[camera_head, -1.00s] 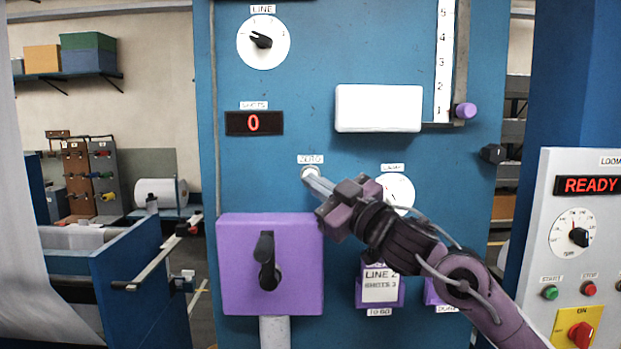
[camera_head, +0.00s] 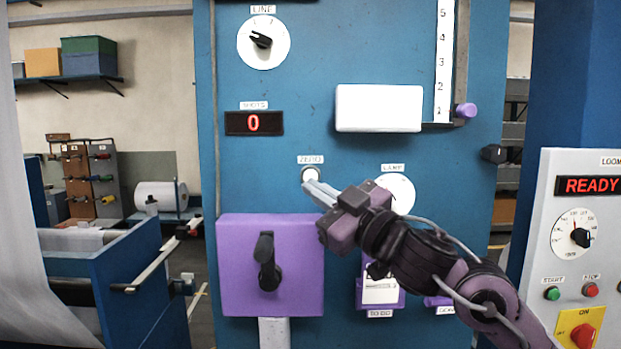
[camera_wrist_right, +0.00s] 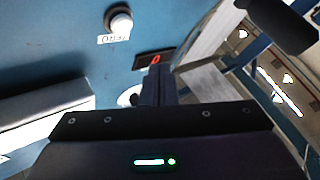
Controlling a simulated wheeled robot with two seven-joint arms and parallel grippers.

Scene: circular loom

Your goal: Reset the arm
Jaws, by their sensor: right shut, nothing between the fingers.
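My right arm reaches in from the lower right in the head view. Its gripper (camera_head: 312,187) is shut and empty, with its fingertips just below the white ZERO button (camera_head: 310,174) on the blue panel (camera_head: 340,30). In the right wrist view the button (camera_wrist_right: 119,20) shows at the top, apart from the dark fingers (camera_wrist_right: 153,85). The SHOTS display (camera_head: 254,123) reads 0. My left gripper is not in view.
A purple box with a black lever (camera_head: 267,262) stands left of my right gripper. A white dial (camera_head: 396,194) is partly behind my arm. A white cover (camera_head: 379,108) is above. The loom panel (camera_head: 546,205) at right reads READY.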

